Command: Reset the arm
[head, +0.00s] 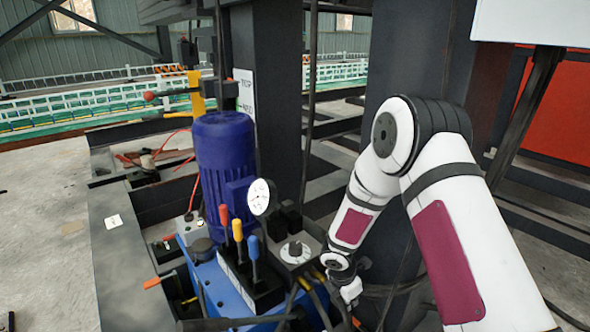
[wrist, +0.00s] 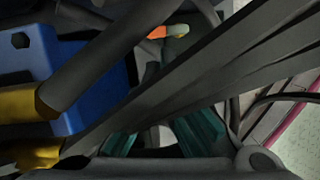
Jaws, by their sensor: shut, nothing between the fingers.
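My white arm with maroon panels (head: 447,262) rises from the lower right in the head view. It bends at a dark elbow and slopes down to the left, its wrist low beside the hydraulic unit. The gripper's end is hidden there among hoses and the lower picture edge. In the wrist view my gripper (wrist: 160,138) shows at the bottom as a dark body with teal finger parts. It is shut and holds nothing. Dark bars cross in front of it, and its fingertips are partly hidden.
A blue motor (head: 225,155), a pressure gauge (head: 260,197) and red, yellow and blue levers (head: 238,230) stand left of my wrist. A dark steel post (head: 395,60) rises behind the arm. Yellow-ended hoses (wrist: 30,103) and a blue block (wrist: 85,80) are close in the wrist view.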

